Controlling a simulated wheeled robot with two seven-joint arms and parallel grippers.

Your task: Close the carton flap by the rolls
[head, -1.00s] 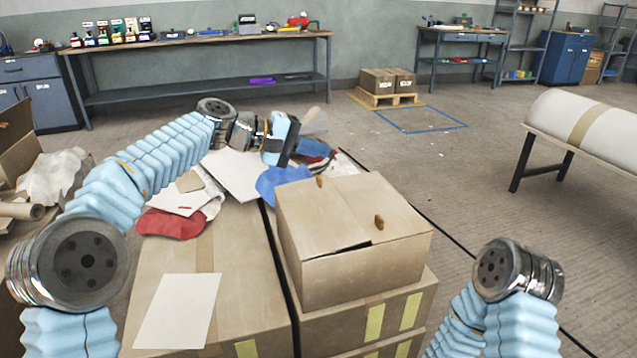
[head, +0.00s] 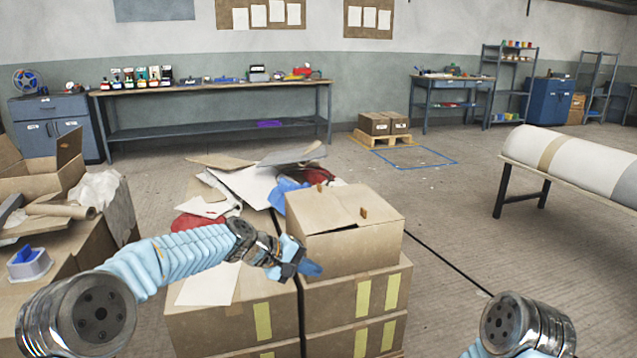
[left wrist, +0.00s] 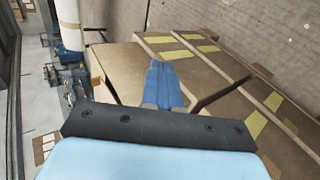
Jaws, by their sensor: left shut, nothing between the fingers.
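An open carton (head: 40,180) with raised flaps stands at the left edge of the head view. One flap (head: 69,146) stands upright on its right side. Brown paper rolls (head: 62,211) lie just in front of this carton. My left gripper (head: 309,268) has blue fingers, shut and empty, well to the right of that carton, by the front left side of a closed-looking carton (head: 352,250) on a stack. In the left wrist view the shut fingers (left wrist: 163,84) point toward taped cartons; contact cannot be told. My right gripper is out of view; only part of my right arm shows.
Stacked cartons (head: 230,325) with yellow tape fill the middle, with loose sheets and cloths behind them. Crumpled paper (head: 98,189) and a blue-white tape dispenser (head: 28,262) lie at left. A large white roll (head: 575,160) rests on a stand at right.

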